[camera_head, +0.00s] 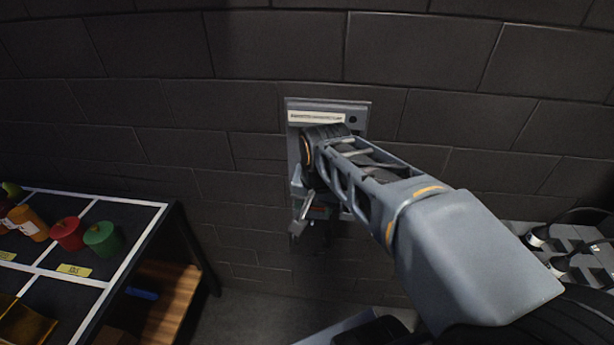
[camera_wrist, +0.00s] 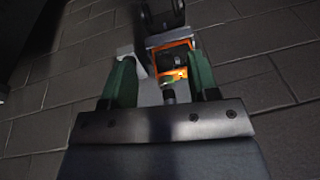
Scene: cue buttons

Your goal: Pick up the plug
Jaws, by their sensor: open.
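My gripper (camera_head: 306,212) hangs in front of the grey wall panel (camera_head: 362,112), low on its left side. In the wrist view my gripper (camera_wrist: 161,76) has its two green fingers apart and nothing is clearly held between them. A dark block with an orange border (camera_wrist: 178,62) and a small grey cylinder (camera_wrist: 168,92) show beyond and between the fingers; I cannot tell if either is a plug. Two dark plug-like pieces with cables, one (camera_head: 538,236) above the other (camera_head: 560,264), lie on the grey surface at the right, away from my gripper. My arm hides much of the panel.
A dark shelf table (camera_head: 150,205) with white edging stands at the left. It holds a red pot (camera_head: 68,233), a green pot (camera_head: 103,238) and an orange jar (camera_head: 29,223). The brick wall (camera_head: 240,60) is close behind the panel. Some floor (camera_head: 255,312) is clear below.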

